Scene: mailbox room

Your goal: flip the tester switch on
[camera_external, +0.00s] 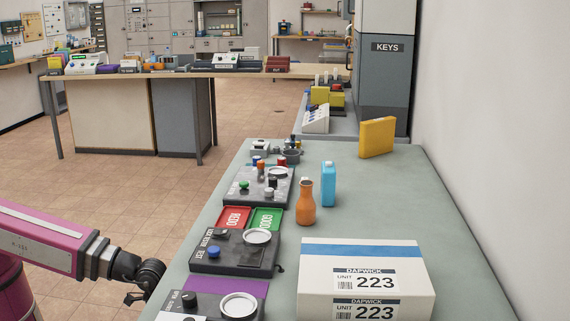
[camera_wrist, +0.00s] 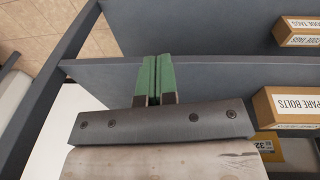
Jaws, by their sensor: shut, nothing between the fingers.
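Several dark tester panels lie along the left side of the long grey-green table. The middle tester (camera_external: 207,262) has a blue button, a small black control and a round pale dish. The far tester (camera_external: 243,198) has a green knob and black and red parts. The near tester (camera_external: 185,314) is cut off by the frame's bottom. Which control is the switch, and its position, I cannot tell. My gripper (camera_external: 140,297) is left of the table's edge, apart from the testers. In the wrist view its green-padded fingers (camera_wrist: 153,80) are shut and empty, and no tester shows.
The wrist view shows grey shelf boards (camera_wrist: 215,75) close to the fingers and a spare bolts box (camera_wrist: 285,105) at right. On the table, a white carton (camera_external: 320,282), orange bottle (camera_external: 306,205) and blue bottle (camera_external: 329,184) stand right of the testers. Open floor lies left.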

